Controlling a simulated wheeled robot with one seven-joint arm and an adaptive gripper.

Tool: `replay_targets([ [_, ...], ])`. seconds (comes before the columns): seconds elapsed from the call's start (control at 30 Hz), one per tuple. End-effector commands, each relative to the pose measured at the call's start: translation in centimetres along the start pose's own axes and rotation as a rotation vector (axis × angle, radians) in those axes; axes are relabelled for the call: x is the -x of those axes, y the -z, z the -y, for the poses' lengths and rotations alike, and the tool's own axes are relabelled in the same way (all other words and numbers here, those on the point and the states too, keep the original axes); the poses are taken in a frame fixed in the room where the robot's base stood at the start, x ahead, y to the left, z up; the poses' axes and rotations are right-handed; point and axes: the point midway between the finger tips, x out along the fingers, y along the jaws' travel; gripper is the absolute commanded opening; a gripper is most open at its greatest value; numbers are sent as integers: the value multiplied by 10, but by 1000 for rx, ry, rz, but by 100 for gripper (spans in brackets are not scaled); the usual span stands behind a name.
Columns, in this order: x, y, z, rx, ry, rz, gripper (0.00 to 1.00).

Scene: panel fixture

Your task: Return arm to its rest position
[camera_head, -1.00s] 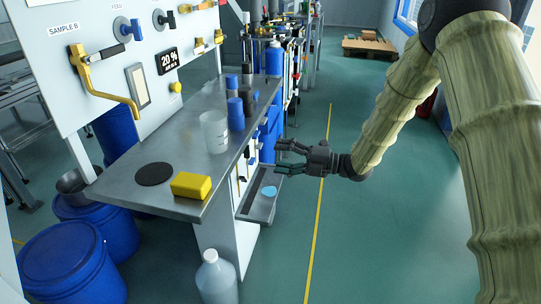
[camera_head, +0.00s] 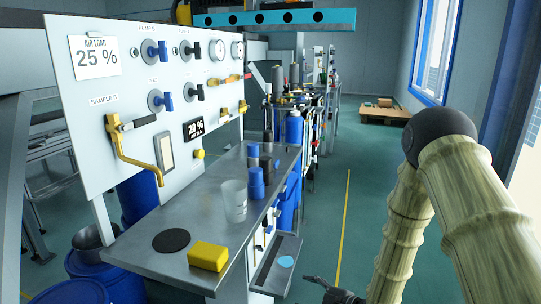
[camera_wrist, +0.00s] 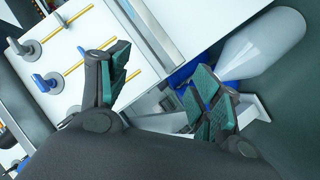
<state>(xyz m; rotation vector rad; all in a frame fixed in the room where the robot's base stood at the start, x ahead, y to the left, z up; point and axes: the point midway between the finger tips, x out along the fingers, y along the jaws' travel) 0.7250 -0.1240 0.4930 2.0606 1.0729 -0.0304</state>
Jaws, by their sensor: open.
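My arm shows at the right of the head view, in a pale wood-like sleeve with a dark elbow joint. My gripper (camera_head: 318,285) is low in the head view, partly cut off by the bottom edge, right of the bench and over the floor. The wrist view shows my gripper (camera_wrist: 160,65) with its two green-padded fingers spread apart and nothing between them. Past the fingers are a white panel with blue and yellow fittings (camera_wrist: 60,60) and a pale bottle (camera_wrist: 262,45).
The metal bench (camera_head: 190,205) carries a yellow block (camera_head: 208,256), a black disc (camera_head: 171,240), a translucent beaker (camera_head: 234,201) and blue containers (camera_head: 257,183). A lower shelf (camera_head: 282,268) juts out near my gripper. The valve panel (camera_head: 150,95) stands behind.

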Motion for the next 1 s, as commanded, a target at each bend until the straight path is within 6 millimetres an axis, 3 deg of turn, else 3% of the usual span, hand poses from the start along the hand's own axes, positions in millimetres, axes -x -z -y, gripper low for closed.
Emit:
replay_targets([
  [0.03,6,-14,29,-102,21,71,64],
  [0.17,28,-46,93,-358,49,259,64],
  [0.3,62,-72,162,-611,66,464,64],
  [0.6,160,-92,295,-1072,41,910,64],
  [0.8,216,-86,350,-1258,-5,1133,64],
  [1.0,265,-73,389,-1389,-58,1320,64],
])
